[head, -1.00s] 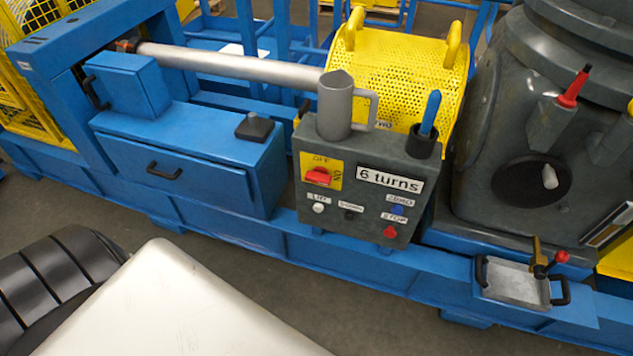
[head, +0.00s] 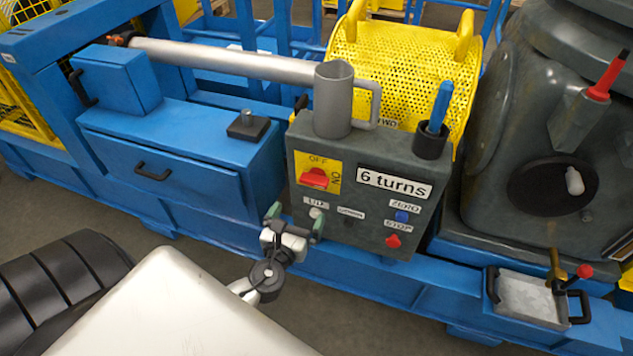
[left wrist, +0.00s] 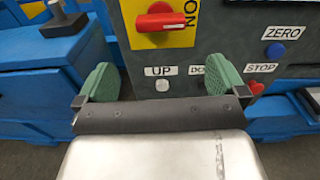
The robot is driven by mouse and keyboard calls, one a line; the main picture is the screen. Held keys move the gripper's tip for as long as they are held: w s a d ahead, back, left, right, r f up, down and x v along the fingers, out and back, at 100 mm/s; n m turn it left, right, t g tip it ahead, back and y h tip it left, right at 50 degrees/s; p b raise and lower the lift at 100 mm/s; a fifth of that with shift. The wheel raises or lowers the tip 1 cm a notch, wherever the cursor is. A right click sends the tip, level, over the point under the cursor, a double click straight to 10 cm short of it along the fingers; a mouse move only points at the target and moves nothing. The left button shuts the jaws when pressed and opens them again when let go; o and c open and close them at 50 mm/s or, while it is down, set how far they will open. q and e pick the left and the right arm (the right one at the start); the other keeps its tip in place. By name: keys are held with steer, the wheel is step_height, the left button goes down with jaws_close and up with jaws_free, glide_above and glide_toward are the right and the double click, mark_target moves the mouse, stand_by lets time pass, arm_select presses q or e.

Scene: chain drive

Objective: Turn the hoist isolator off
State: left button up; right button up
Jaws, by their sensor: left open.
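The hoist isolator is a red knob (head: 314,178) on a yellow plate (head: 333,168) at the upper left of a dark grey control box (head: 375,215). OFF is printed above the knob and ON sideways at its right; the knob's bar lies roughly level, in line with ON. The left wrist view shows the knob (left wrist: 160,18) near the top centre. My left gripper (head: 296,220) is open and empty, in front of the box's lower left, below the knob and apart from it. Its green fingers (left wrist: 161,80) are spread on either side of the white UP button (left wrist: 162,85). My right gripper is out of view.
The box also has a blue ZERO button (head: 401,217) and a red STOP button (head: 393,241). A grey mug (head: 333,100) and a holder with a blue-handled tool (head: 440,107) are at its top. A blue drawer cabinet (head: 195,150) stands left, a metal tray (head: 528,300) right.

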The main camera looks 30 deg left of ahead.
mark_target(312, 185)
arm_select(q)
steer(key=x, duration=0.3)
steer(key=r+x, duration=0.1)
steer(key=x, duration=0.6)
steer(key=shift+w+r+p, duration=0.15)
steer(key=shift+w+p, duration=0.25)
steer(key=shift+w, duration=0.05)
steer(key=c, duration=0.9)
